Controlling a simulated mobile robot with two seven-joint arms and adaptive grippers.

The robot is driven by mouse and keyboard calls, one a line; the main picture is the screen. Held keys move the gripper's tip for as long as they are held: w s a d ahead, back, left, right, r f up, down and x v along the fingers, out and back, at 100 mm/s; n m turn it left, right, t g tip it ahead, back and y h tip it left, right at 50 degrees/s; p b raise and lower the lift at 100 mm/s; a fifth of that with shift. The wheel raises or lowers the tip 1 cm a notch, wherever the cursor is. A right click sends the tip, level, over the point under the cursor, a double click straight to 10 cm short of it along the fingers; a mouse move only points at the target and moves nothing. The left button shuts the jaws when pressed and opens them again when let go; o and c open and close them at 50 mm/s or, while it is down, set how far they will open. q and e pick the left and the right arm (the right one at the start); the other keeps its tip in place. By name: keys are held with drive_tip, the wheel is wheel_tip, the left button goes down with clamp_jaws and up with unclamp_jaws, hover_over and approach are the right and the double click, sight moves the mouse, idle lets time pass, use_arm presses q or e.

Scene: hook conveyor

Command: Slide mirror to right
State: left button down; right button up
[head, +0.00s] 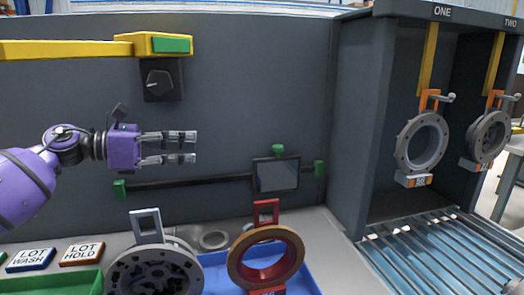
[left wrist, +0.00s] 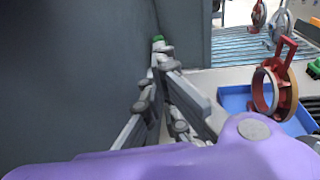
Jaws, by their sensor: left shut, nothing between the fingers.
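The mirror (head: 276,175) is a small dark square panel with a green knob (head: 278,149) on top. It sits on a black horizontal rail (head: 190,182) on the grey wall, near the right end. Green stops cap the rail at the left (head: 120,189) and right (head: 318,168). My left gripper (head: 195,148) is shut and empty, left of the mirror and above the rail, apart from both. In the left wrist view its fingers (left wrist: 160,72) point along the wall toward a small green piece (left wrist: 158,38); the mirror cannot be made out there. My right gripper is not in view.
A black dial (head: 159,80) and yellow arm with a green block (head: 171,45) are above my left gripper. A blue tray (head: 311,275) with a bronze ring (head: 238,270) is below the mirror. Hanging rings (head: 401,148) and rollers (head: 440,255) are at right.

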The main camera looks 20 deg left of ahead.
use_arm(q)
approach(279, 147)
drive_tip(key=x, duration=0.4)
drive_tip(key=shift+w, duration=0.35)
drive_tip(key=shift+w+d+f, duration=0.15)
drive_tip(key=shift+w+d, duration=0.2)
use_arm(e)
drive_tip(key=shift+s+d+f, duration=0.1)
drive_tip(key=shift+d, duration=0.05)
use_arm(q)
drive_tip(key=shift+w+d, duration=0.1)
drive_tip(key=shift+d, duration=0.05)
drive_tip(key=shift+w+d, duration=0.2)
drive_tip(key=shift+d, duration=0.1)
drive_tip(key=w+d+p, duration=0.1)
drive_tip(key=d, duration=0.1)
drive_tip(key=w+d, duration=0.1)
drive_tip(key=shift+w+d+p, duration=0.15)
drive_tip(key=shift+d+p, duration=0.25)
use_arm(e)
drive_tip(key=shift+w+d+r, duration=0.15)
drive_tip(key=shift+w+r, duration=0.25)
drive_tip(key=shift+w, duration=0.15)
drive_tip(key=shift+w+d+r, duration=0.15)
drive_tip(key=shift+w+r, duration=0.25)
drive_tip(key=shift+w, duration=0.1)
